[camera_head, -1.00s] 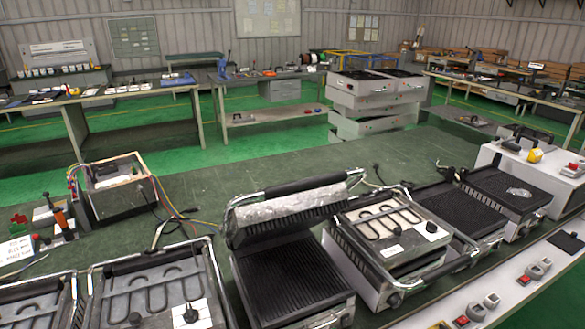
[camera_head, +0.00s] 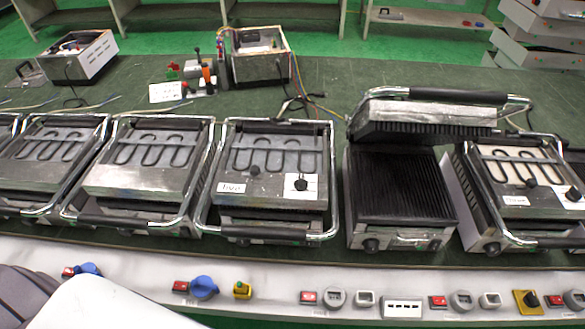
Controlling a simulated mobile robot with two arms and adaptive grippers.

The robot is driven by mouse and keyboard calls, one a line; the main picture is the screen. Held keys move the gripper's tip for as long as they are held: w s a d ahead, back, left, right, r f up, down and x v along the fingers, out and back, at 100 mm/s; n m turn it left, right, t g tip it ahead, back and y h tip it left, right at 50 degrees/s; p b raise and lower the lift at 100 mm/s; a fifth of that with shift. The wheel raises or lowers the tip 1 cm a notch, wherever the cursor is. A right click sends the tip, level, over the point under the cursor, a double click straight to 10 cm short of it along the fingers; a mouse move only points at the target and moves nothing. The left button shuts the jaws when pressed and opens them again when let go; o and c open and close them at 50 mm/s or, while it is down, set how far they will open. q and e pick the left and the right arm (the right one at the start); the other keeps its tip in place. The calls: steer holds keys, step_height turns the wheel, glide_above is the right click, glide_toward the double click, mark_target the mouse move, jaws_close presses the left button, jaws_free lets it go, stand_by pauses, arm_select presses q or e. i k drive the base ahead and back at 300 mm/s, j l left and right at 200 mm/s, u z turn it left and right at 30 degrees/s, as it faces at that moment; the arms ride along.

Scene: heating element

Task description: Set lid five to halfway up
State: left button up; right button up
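Several contact grills stand in a row on the green workbench. One grill with a closed lid (camera_head: 268,165) has a small label (camera_head: 231,187) that may read "five", though the print is too small to be sure. A black bar handle lies along its front edge. To its right, another grill has its lid (camera_head: 425,115) raised, showing a black ribbed plate (camera_head: 398,190). Farther right, a closed lid (camera_head: 520,180) carries a label I cannot read for certain. Neither gripper is in view.
More closed grills (camera_head: 145,165) stand to the left. A white front panel (camera_head: 260,282) carries red switches, a blue knob (camera_head: 204,287) and yellow controls. Opened boxes (camera_head: 258,60) and loose wires lie behind the grills. A pale rounded shape, seemingly mine, covers the bottom left.

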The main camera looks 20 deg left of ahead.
mark_target(283, 152)
steer(key=u, duration=0.85)
